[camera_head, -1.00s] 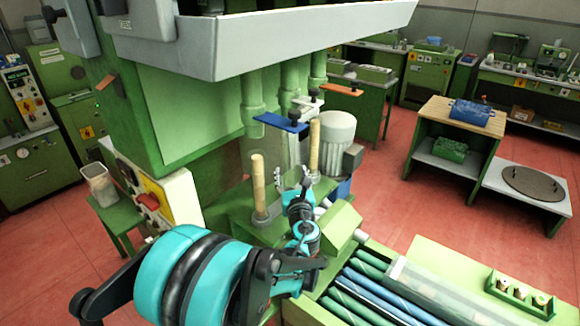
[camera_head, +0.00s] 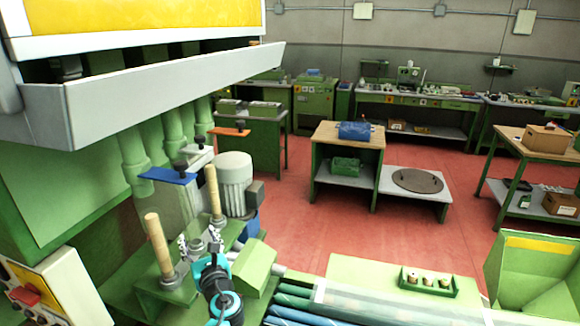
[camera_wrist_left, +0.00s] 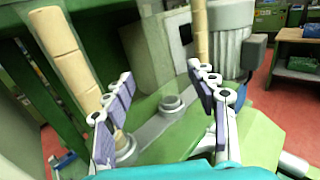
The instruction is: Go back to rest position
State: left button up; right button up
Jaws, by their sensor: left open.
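My left gripper (camera_head: 200,238) is open and empty, low beside the green machine. In the left wrist view its two fingers (camera_wrist_left: 160,74) stand wide apart with nothing between them. A tall tan cork stack (camera_head: 160,243) stands in a metal holder left of the fingers, and a second cork stack (camera_head: 213,190) stands behind and to the right. Both stacks also show in the left wrist view, the near one (camera_wrist_left: 67,50) at left and the far one (camera_wrist_left: 201,32) at top. An empty round metal holder (camera_wrist_left: 172,104) lies between and beyond the fingers. My right gripper is out of view.
The machine's grey overhang (camera_head: 150,90) hangs above the stacks. A grey motor (camera_head: 234,180) stands behind them. A green tray (camera_head: 428,284) with small corks sits on the ledge at right. The red floor (camera_head: 400,238) is open between the machine and the workbenches.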

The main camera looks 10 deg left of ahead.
pick_arm(q)
jog(key=s+d+f+n+g+h+b, duration=0.6)
jog(key=s+d+f+n+h, duration=0.5)
jog(key=s+d+f+n, duration=0.7)
jog(key=s+d+n+b, duration=0.1)
jog(key=s+n, duration=0.1)
jog(key=n, duration=0.7)
jog(key=shift+d+f+n+g+h+b, duration=0.3)
jog(key=shift+f+n+h+b, duration=0.05)
jog(key=shift+n+h+b, duration=0.05)
